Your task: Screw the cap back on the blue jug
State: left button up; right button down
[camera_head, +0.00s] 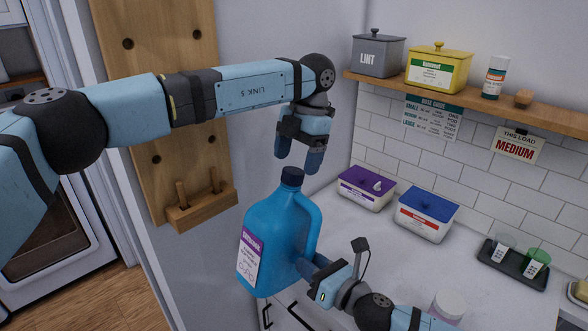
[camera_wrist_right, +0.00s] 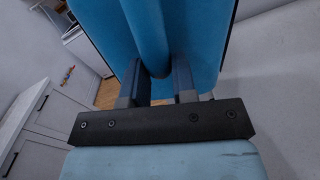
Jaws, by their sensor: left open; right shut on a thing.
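The blue jug (camera_head: 270,240) with a purple and white label is upright, in the lower middle of the head view. A dark cap (camera_head: 292,176) sits on its neck; whether it is threaded on or only resting cannot be told. My right gripper (camera_head: 312,268) is shut on the lower part of the jug's handle. In the right wrist view its fingers (camera_wrist_right: 158,88) close around the blue handle (camera_wrist_right: 147,35). My left gripper (camera_head: 299,163) is open and empty, pointing down just above the cap, with a small gap.
The counter (camera_head: 375,258) holds a purple-lidded tub (camera_head: 364,192), a blue-lidded tub (camera_head: 426,218) and a dark tray (camera_head: 510,268) with cups. A wooden shelf (camera_head: 480,103) with tins is above. A wooden board (camera_head: 165,90) stands behind my left arm.

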pick_arm(q)
jog(key=v, duration=0.8)
jog(key=shift+r, duration=0.25)
pick_arm(e)
jog(key=shift+r, duration=0.1)
pick_arm(q)
jog(key=shift+d, duration=0.15)
